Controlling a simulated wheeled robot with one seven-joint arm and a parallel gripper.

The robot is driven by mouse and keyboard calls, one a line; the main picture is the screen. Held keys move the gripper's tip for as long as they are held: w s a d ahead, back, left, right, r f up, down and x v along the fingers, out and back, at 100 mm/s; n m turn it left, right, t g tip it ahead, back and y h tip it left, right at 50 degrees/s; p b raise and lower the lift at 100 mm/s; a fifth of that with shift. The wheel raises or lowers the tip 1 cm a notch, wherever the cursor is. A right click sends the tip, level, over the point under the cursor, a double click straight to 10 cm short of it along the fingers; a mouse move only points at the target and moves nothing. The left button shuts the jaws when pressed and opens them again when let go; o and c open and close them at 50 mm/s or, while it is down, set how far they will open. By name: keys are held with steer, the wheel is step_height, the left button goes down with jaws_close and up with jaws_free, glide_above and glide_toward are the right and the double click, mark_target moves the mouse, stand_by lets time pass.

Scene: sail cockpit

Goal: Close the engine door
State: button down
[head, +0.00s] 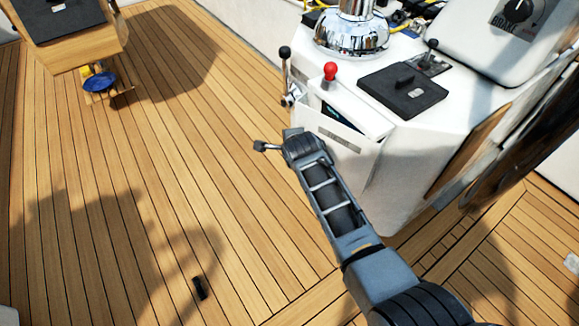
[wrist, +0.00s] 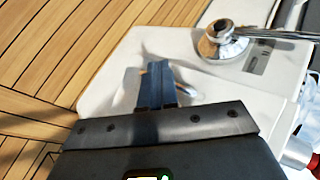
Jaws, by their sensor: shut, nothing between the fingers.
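The engine door appears to be the white panel (head: 353,158) on the side of the white console in the head view. It stands tilted outward, with a dark gap (head: 340,116) along its upper edge. My arm hides part of its left side. In the wrist view, my gripper (wrist: 152,76) is shut and empty. Its fingers are in front of a white surface (wrist: 110,85); whether they touch it is unclear. A curved shiny shape (wrist: 186,82) shows behind the fingers.
A chrome-based lever (head: 288,90) with a black knob and a red-knobbed lever (head: 330,72) stand near the door. The chrome lever base also shows in the wrist view (wrist: 217,40). A small black object (head: 200,288) lies on the wooden deck (head: 150,170), which is largely clear at left.

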steer(key=w+d+m+h+b, duration=0.2)
steer(key=w+d+m+b, duration=0.1)
steer(key=w+b, duration=0.3)
steer(key=shift+w+d+h+b, duration=0.2)
steer(key=shift+h+b, duration=0.2)
steer(key=shift+b, duration=0.75)
